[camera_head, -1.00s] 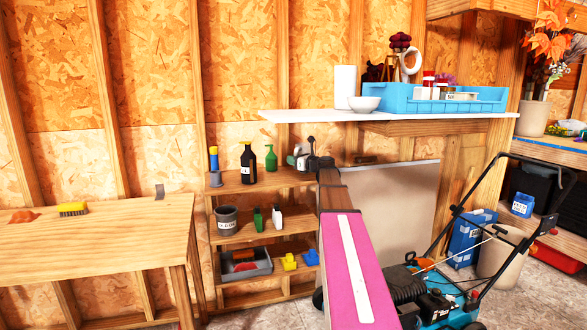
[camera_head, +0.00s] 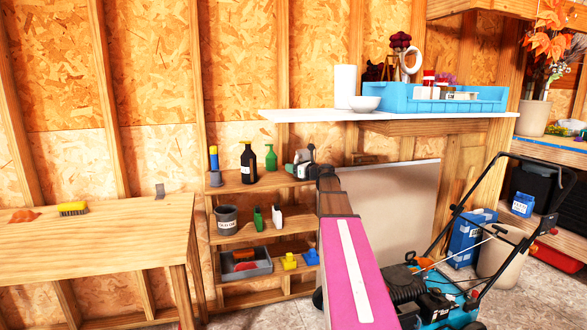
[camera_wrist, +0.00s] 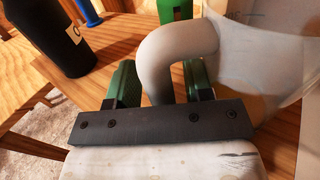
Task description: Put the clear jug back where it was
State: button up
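The clear jug (camera_wrist: 262,48) fills the upper right of the wrist view, pale and see-through, with a thick greyish handle (camera_wrist: 160,62). My gripper (camera_wrist: 162,82) has its two green-padded fingers on either side of that handle, close against it, and looks shut on it. In the head view my gripper (camera_head: 314,163) is at the right end of the wooden shelf unit's top board (camera_head: 228,186). The jug shows there only as a small pale shape (camera_head: 300,158), partly hidden by my gripper. I cannot tell whether its base touches the board.
A green spray bottle (camera_head: 270,158), a black bottle (camera_head: 248,163) and a blue-topped item (camera_head: 214,160) stand left of the jug. A white board (camera_head: 300,116) with a blue tray (camera_head: 400,104) is above right. A mower (camera_head: 440,295) stands at lower right.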

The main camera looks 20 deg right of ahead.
jog(key=shift+r, duration=0.1)
jog(key=shift+s+d, duration=0.15)
jog(key=shift+s, duration=0.15)
jog(key=v, duration=1.1)
jog(key=s+a+f+n+g+h, duration=0.1)
jog(key=s+a+f+n+g, duration=0.5)
jog(key=a+f, duration=0.45)
jog(key=s+a+f+n+g+h, duration=0.25)
jog(key=s+a+f+n, duration=0.4)
jog(key=f, duration=0.65)
jog(key=s+a+f+n+g+h, duration=0.3)
jog(key=s+f+n, duration=0.4)
jog(key=s+n, duration=0.1)
jog(key=s+a+f+n+g+h, duration=0.3)
jog(key=s+f+n, duration=0.4)
jog(key=s+n, duration=0.1)
jog(key=shift+s+a+f+n, duration=0.2)
jog(key=shift+f+n, duration=0.2)
jog(key=shift+n, duration=0.05)
jog(key=shift+d+g, duration=0.1)
jog(key=shift+g, duration=0.15)
